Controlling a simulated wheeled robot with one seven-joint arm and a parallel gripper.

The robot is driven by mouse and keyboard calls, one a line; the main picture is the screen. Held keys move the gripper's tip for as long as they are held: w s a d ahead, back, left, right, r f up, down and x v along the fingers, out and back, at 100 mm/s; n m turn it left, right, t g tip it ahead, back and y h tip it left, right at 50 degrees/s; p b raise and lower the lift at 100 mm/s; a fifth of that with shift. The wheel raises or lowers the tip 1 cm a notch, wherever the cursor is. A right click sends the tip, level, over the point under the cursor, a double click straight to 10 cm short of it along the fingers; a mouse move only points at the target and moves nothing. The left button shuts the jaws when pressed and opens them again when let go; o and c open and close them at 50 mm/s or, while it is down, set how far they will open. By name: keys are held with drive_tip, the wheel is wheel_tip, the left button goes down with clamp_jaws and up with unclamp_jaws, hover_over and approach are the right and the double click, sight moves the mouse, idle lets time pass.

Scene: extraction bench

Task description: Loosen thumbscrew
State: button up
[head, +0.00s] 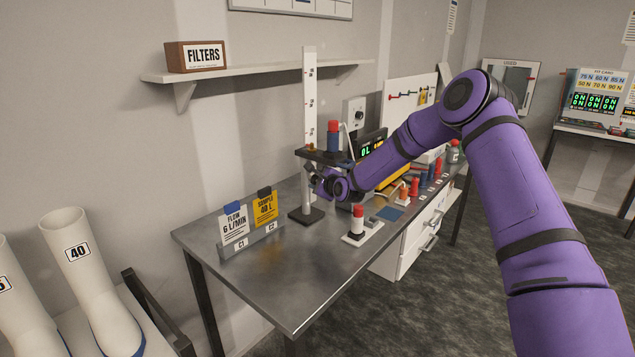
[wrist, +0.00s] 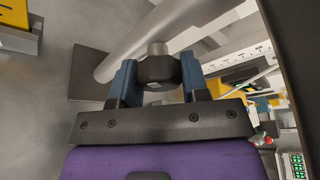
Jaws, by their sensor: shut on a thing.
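In the wrist view, a dark thumbscrew (wrist: 156,70) with a grey metal stub sits between the two blue fingers of my gripper (wrist: 157,76). The fingers touch it on both sides. It lies beside a pale stand post (wrist: 130,57) that rises from a dark square base (wrist: 85,72). In the head view, my gripper (head: 323,183) is at the stand, just below its dark platform (head: 322,156). The thumbscrew cannot be made out clearly there. A white graduated scale (head: 309,95) rises behind.
The metal bench (head: 275,285) has clear room at its front left. A card holder (head: 252,243) stands left of the stand. A red-topped white piece (head: 358,222) and several small coloured items are to the right. A shelf (head: 240,73) with a filters box (head: 195,57) hangs above.

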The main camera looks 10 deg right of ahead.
drive_tip(key=n+t, duration=0.1)
drive_tip(key=n, duration=0.1)
drive_tip(key=n+t, duration=0.1)
drive_tip(key=n, duration=0.2)
drive_tip(key=shift+f+h, duration=0.1)
drive_tip(key=shift+h, duration=0.2)
drive_tip(key=n+t, duration=0.1)
drive_tip(key=n, duration=0.2)
drive_tip(key=n+t+y, duration=0.1)
drive_tip(key=n, duration=0.1)
drive_tip(key=shift+n+t, duration=0.3)
drive_tip(key=shift+n, duration=0.1)
drive_tip(key=o, duration=0.9)
